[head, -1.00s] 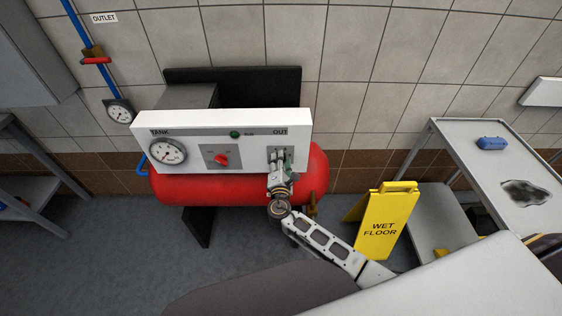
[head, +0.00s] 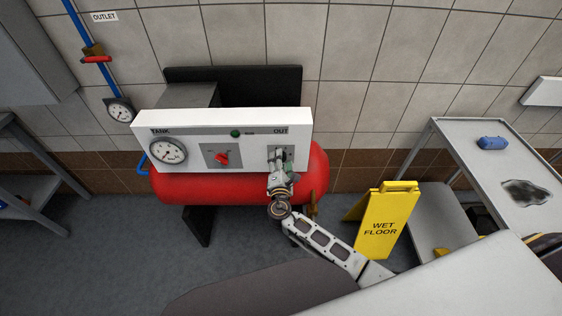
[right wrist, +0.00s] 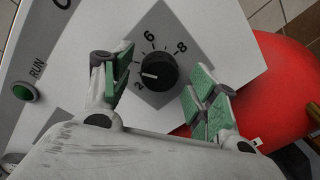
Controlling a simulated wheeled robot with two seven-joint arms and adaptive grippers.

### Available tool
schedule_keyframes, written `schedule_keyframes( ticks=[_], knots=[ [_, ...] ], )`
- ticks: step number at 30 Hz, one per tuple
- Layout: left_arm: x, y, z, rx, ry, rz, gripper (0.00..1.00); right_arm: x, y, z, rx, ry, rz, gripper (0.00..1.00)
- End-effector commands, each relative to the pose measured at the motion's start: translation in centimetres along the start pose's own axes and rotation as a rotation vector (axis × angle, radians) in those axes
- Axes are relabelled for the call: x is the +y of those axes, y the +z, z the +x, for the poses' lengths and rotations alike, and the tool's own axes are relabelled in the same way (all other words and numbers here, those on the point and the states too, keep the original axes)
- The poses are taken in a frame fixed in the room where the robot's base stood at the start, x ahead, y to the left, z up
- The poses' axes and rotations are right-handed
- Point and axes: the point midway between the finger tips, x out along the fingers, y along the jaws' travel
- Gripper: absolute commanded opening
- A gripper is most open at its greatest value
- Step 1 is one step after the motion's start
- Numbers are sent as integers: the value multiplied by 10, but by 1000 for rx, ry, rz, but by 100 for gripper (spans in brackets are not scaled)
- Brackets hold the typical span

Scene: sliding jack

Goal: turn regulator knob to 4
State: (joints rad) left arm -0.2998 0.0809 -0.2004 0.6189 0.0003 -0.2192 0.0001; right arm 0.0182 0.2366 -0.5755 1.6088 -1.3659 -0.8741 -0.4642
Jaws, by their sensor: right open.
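The black regulator knob (right wrist: 158,72) sits on a grey diamond plate marked with numbers in the right wrist view. Its white pointer line faces left, near the 2 and short of where the 4 would be; the 4 is hard to read. My right gripper (right wrist: 159,92) is open, its green-padded fingers spread on either side of the knob with gaps to both. In the head view my right gripper (head: 279,160) covers the knob under the OUT label on the white panel (head: 221,120). My left gripper is not in view.
The panel also carries a TANK gauge (head: 168,151), a red switch (head: 222,158) and a green RUN lamp (head: 235,133). The red tank (head: 230,189) lies below. A yellow wet floor sign (head: 384,222) and a grey cart (head: 457,126) stand to the right.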

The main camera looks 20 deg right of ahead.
Motion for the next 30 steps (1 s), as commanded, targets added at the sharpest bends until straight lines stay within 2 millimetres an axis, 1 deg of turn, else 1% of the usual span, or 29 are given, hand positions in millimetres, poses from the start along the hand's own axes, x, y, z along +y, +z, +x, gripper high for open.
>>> schedule_keyframes(
  ticks=[8,24,30],
  knots=[
    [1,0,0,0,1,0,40,0,0,-25,2,1,0,59],
    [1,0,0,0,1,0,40,0,0,-92,2,0,0,59],
    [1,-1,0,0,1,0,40,0,-1,-109,2,1,0,59]
  ],
)
